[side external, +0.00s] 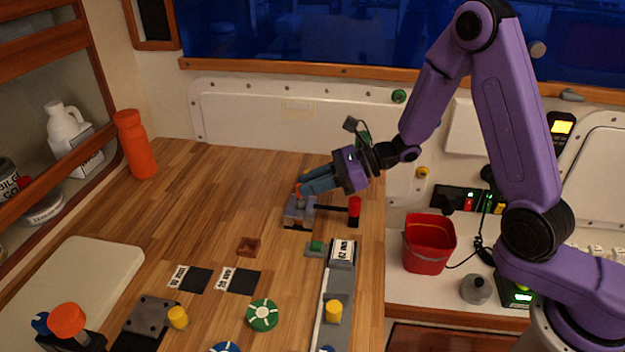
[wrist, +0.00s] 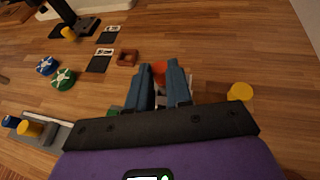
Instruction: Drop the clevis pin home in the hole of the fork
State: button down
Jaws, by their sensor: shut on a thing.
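My gripper (side external: 301,188) reaches in from the right, tilted down, with its blue fingers shut on the clevis pin. The pin's orange-red head (side external: 297,191) shows at the fingertips, and between the two fingers in the wrist view (wrist: 159,70). The fork (side external: 296,212) is a small grey block on the wooden bench, directly below the fingertips. The fingers hide most of the pin, and the hole is not visible. I cannot tell whether the pin's lower end is in the hole. In the wrist view the fingers (wrist: 160,80) mostly cover the fork.
A red cylinder (side external: 354,208) stands right of the fork. A grey rail (side external: 337,290) with a yellow cylinder runs toward the front. A small brown tray (side external: 249,246) lies front left. A yellow round thing (wrist: 240,91) sits right of the fingers in the wrist view.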

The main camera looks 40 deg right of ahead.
jog(key=shift+f, duration=0.95)
jog(key=c, duration=1)
grip_release()
jog(key=shift+o, duration=0.2)
jog(key=v, duration=1.7)
jog(key=shift+d, duration=0.15)
jog(key=shift+s+r, duration=0.1)
